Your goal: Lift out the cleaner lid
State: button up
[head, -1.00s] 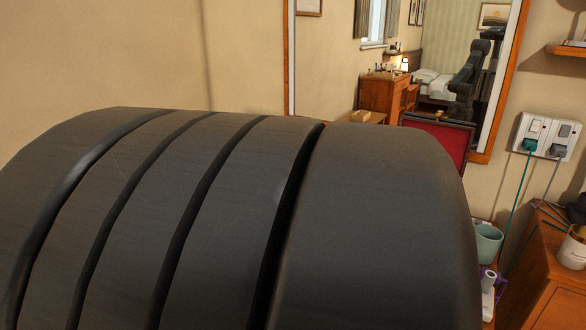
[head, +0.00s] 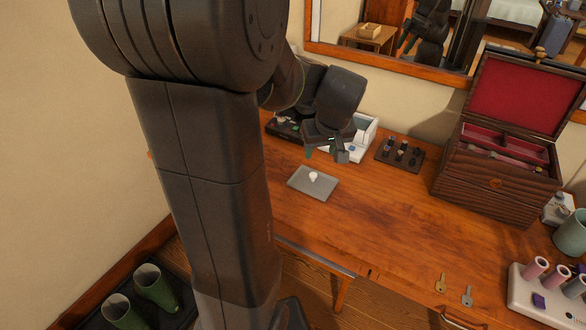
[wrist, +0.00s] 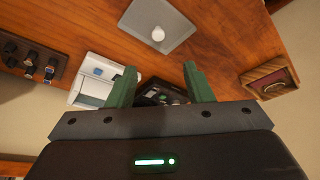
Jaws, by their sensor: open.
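A flat grey rectangular panel (head: 313,183) with a white knob (head: 313,176) in its middle lies at desk level; it looks like the cleaner lid. In the wrist view the panel (wrist: 182,22) and its knob (wrist: 158,34) are at the top, beyond my fingertips. My gripper (head: 327,153) is open and empty, above the desk behind the panel and apart from it. Its two green fingers (wrist: 159,70) are spread in the wrist view. I cannot tell how the panel is seated.
A white box (head: 365,138) and a black tray (head: 285,125) stand behind my gripper. The desk (head: 385,215) right of the panel is clear.

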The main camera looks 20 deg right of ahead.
aim_at(313, 174)
jog(key=x, duration=1.3)
jog(key=shift+d+f+b, duration=0.15)
jog(key=shift+f+b, duration=0.05)
jog(key=shift+b, duration=0.2)
grip_shut()
